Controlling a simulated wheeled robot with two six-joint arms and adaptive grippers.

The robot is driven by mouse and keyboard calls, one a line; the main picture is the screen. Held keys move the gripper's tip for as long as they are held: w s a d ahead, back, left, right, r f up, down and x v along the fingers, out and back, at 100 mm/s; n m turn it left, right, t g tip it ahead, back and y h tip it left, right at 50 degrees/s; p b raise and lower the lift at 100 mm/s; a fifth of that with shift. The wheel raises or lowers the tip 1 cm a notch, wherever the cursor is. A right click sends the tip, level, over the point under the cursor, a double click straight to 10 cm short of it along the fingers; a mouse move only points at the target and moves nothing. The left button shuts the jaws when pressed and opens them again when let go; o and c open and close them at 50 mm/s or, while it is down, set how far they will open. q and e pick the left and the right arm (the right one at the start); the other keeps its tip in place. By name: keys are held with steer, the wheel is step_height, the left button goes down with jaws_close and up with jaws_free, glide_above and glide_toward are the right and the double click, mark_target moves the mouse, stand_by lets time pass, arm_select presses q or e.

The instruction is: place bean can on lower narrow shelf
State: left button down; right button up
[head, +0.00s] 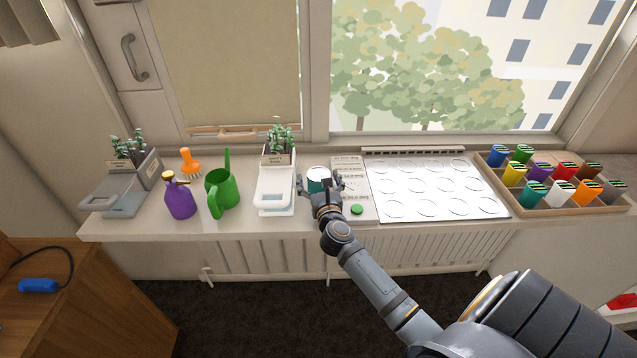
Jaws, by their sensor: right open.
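A small teal can with a pale top (318,175), which may be the bean can, stands on the counter under the window. My right gripper (319,186) is open, with its fingers on either side of this can. The gripper hides the can's lower part, and I cannot tell whether the fingers touch it. No lower narrow shelf can be clearly made out. My left gripper is not in view.
A white tray with a plant (276,200) stands just left of the can. A card with a green button (357,209) lies to its right, beside a white panel of circles (436,187).

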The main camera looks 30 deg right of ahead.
mark_target(318, 173)
steer(key=shift+s+r, duration=0.1)
steer(key=shift+s, duration=0.05)
steer(key=shift+c, duration=1.7)
steer(key=c, duration=1.3)
step_height(318, 173, up, 10)
steer(key=p, duration=0.4)
steer(key=shift+r+p, duration=1.65)
steer(key=shift+r, duration=7.4)
